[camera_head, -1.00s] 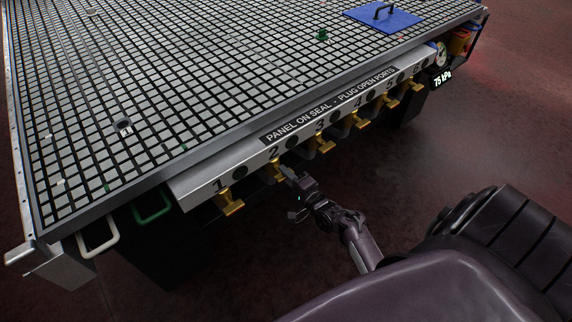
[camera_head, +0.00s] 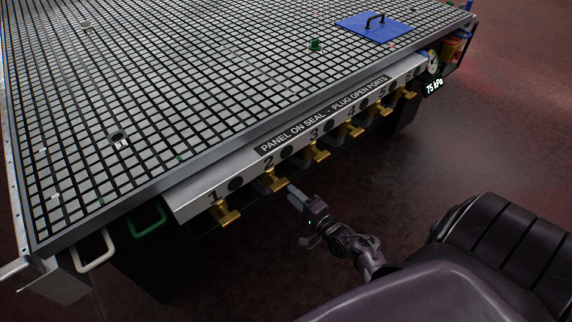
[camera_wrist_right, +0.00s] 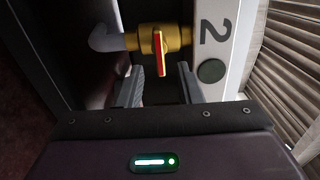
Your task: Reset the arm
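My right gripper (camera_head: 297,195) is in front of the table's valve rail, just below and to the right of valve 2 (camera_head: 274,183). In the right wrist view its two fingers (camera_wrist_right: 159,88) stand apart with nothing between them. Brass valve 2 with a red-edged handle (camera_wrist_right: 160,50) sits beyond the fingertips; it appears apart from them. My left gripper is not in view.
The grid table (camera_head: 215,90) fills the left and centre. Its rail (camera_head: 190,200) carries several numbered brass valves. Open floor lies to the right.

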